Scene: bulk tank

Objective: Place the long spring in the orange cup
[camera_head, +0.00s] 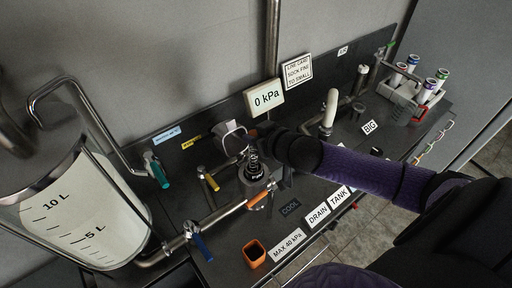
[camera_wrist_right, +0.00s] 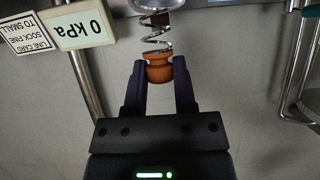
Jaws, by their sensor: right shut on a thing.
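The square orange cup (camera_head: 254,254) stands open at the front of the dark bench. My right gripper (camera_wrist_right: 158,88) is shut on an orange knob-like end piece (camera_wrist_right: 159,68), with a metal spring (camera_wrist_right: 157,38) extending from it toward a shiny rounded metal part. Whether the spring touches that part is unclear. In the head view my right gripper (camera_head: 262,140) is above the middle of the bench, and what it holds is mostly hidden. A dark coil (camera_head: 253,165) shows just below it, by a round metal fitting. My left gripper is not in view.
A clear tank (camera_head: 75,215) with litre marks stands at left. A pipe with blue (camera_head: 200,245) and orange (camera_head: 257,201) handles runs beside the cup. A 0 kPa display (camera_head: 264,97) rises behind my gripper. A rack of capped tubes (camera_head: 415,92) is at far right.

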